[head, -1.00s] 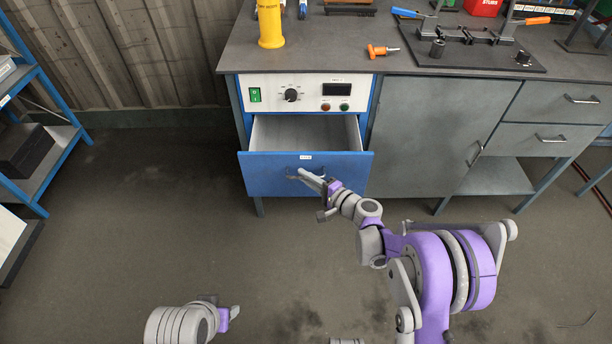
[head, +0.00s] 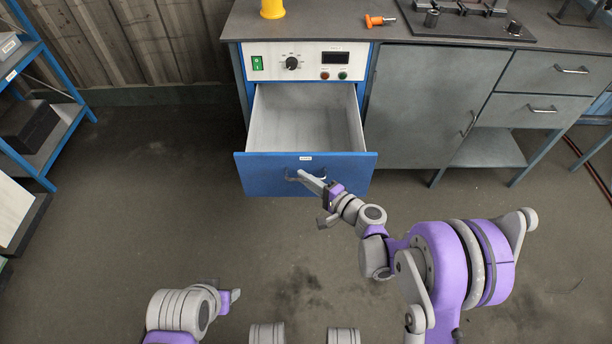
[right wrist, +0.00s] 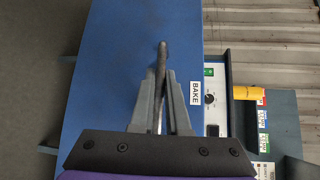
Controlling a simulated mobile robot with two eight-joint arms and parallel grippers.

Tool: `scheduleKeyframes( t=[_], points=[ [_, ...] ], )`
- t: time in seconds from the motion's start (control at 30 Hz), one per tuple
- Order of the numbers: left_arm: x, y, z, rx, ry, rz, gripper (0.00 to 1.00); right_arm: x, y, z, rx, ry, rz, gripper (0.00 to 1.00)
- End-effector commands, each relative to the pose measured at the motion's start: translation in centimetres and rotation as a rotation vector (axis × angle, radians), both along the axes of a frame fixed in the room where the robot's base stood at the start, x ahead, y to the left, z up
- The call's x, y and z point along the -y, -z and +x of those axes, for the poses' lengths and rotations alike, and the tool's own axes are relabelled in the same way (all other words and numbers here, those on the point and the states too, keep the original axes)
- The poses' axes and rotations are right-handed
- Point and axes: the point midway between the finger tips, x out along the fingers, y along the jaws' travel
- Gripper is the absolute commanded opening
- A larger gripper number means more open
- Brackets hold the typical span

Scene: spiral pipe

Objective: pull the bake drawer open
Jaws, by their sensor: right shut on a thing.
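The bake drawer (head: 262,177) has a blue front and stands well out of the bench below the white control panel. Its pale inside (head: 305,118) shows and looks empty. In the right wrist view the blue front (right wrist: 115,70) carries a white BAKE label (right wrist: 195,93). My right gripper (head: 304,175) is shut on the drawer's handle (head: 291,179); in the right wrist view its fingers (right wrist: 160,95) close around the handle bar (right wrist: 162,56). My left gripper (head: 235,295) is low in the head view, away from the drawer; its jaws are too small to tell.
The control panel (head: 306,62) has a green switch, a knob and a display. A grey cabinet door (head: 430,105) and two handled drawers are to the right. A blue shelf rack (head: 60,130) stands at the left. The floor before the drawer is clear.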

Motion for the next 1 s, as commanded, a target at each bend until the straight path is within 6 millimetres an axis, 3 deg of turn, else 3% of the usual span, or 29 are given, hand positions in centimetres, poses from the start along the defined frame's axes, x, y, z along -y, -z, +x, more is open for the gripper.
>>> scheduleKeyframes(
  t=[0.2, 0.23, 0.4, 0.77, 1.0],
  points=[
    [0.0, 0.0, 0.0, 0.000, 0.000, 0.000, 0.50, 0.0, 0.0, 0.0, 0.000, 0.001, 0.001, 0.00],
    [0.0, 0.0, 0.0, 0.000, 0.000, 0.000, 0.50, 0.0, 0.0, 0.0, 0.000, 0.001, 0.001, 0.15],
    [0.0, 0.0, 0.0, 0.000, 0.000, 0.000, 0.50, 0.0, 0.0, 0.0, -0.001, 0.001, 0.000, 0.43],
    [0.0, -0.1, 0.0, 0.000, 0.000, 0.000, 0.50, 0.5, -0.1, -0.3, 0.000, 0.002, 0.000, 0.43],
    [0.0, -0.8, -0.1, 0.002, 0.000, 0.000, 0.50, 3.5, -0.8, -3.2, 0.000, 0.005, -0.001, 0.43]
  ],
)
